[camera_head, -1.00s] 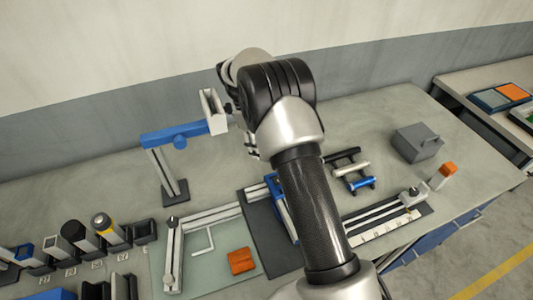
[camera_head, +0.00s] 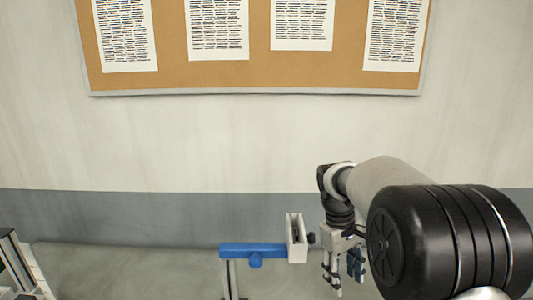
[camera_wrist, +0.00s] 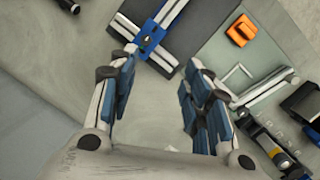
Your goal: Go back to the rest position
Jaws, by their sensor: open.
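My gripper (camera_head: 345,278) hangs down in front of the wall in the head view, just right of a blue-armed stand (camera_head: 255,250). The stand carries a pale upright bracket (camera_head: 296,238) at its right end. In the wrist view my gripper (camera_wrist: 160,75) has its two blue-padded fingers wide apart, with nothing between them. Bare grey bench shows between and below the fingers. Much of the head view's lower right is covered by my own arm.
The wrist view shows a blue block (camera_wrist: 148,38) on a metal rail beyond the fingers. An orange block (camera_wrist: 240,30) lies on a greenish mat. A yellow-ringed cylinder (camera_wrist: 277,152) is at lower right. A corkboard (camera_head: 260,80) hangs on the wall.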

